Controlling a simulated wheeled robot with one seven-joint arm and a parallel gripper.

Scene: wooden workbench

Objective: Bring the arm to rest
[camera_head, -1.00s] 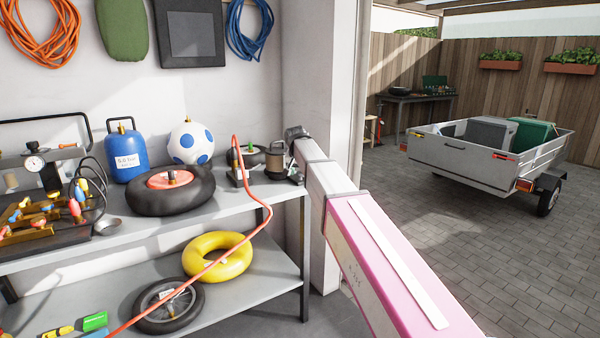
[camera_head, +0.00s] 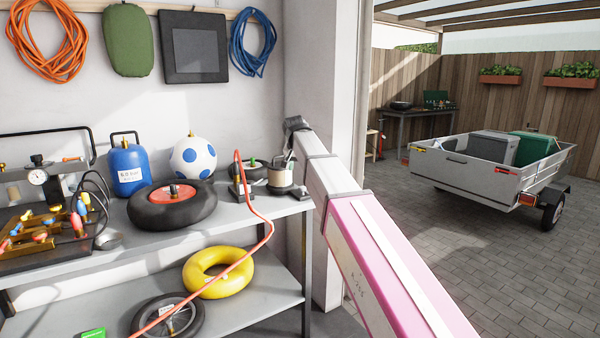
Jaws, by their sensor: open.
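My arm, pink and white (camera_head: 385,255), reaches from the lower right up to the middle of the view. I see nothing held.
The workbench (camera_head: 125,248) carries a blue bottle (camera_head: 128,167), a spotted ball (camera_head: 193,160) and a black tyre (camera_head: 172,206). A red hose (camera_head: 262,217) hangs over a yellow ring (camera_head: 218,274) on the lower shelf. A trailer (camera_head: 460,168) stands on open paving at right.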

